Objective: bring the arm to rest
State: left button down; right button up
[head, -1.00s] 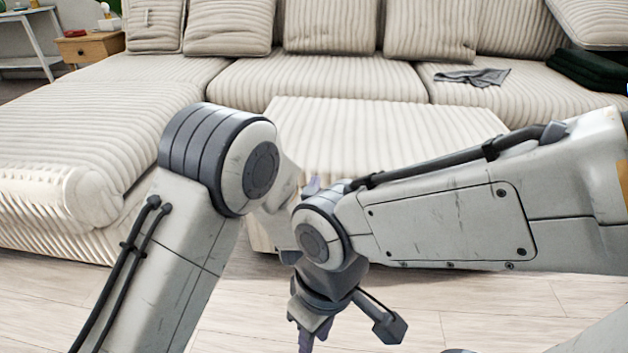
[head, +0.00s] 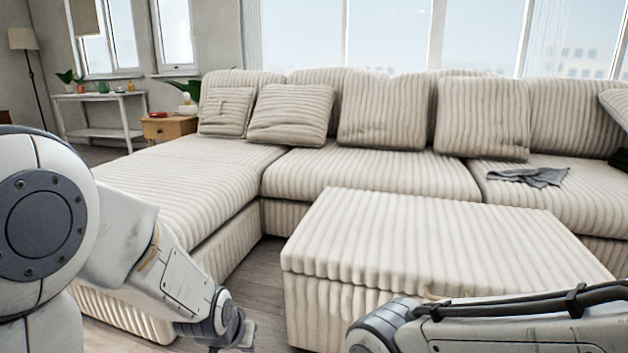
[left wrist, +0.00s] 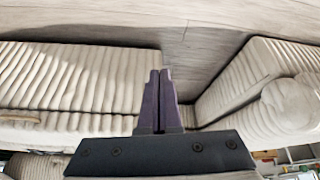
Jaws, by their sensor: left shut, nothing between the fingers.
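My left arm comes in from the left in the head view and reaches down to the lower middle-left, in front of the sofa. The end of the left arm, with part of the left gripper (head: 246,337), is at the bottom edge of the picture. In the left wrist view the two dark purple fingers of the left gripper (left wrist: 161,74) lie together, shut with nothing between them. My right arm enters at the lower right of the head view. Its gripper is below the picture and hidden.
A cream corner sofa (head: 350,165) fills the middle, with a matching ottoman (head: 430,235) in front of it. A grey cloth (head: 530,176) lies on the seat. A wooden side table (head: 168,128) and white shelf (head: 98,131) stand at the back left. Some bare floor shows between sofa and ottoman.

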pick_arm(q)
jog(key=s+a+g, duration=0.3)
jog(key=s+a, duration=0.2)
jog(key=s, duration=0.4)
jog(key=s+d+r+m+g+p, duration=0.1)
jog(key=s+d+r+m+p, duration=0.1)
jog(key=s+d+r+p, duration=0.4)
jog(key=s+d+r+m+g+p, duration=0.1)
jog(key=s+d+r+m+p, duration=0.15)
jog(key=r+p, duration=0.45)
jog(key=s+d+r+m+g+p, duration=0.1)
jog(key=s+d+r+m+p, duration=0.15)
jog(key=s+d+r, duration=0.45)
notch_tip(320, 180, up, 38)
jog(key=w+a+p, duration=0.2)
jog(key=p, duration=3.4)
jog(key=shift+r+n+p, duration=0.15)
jog(key=shift+n+p, duration=0.15)
jog(key=shift+p, duration=0.1)
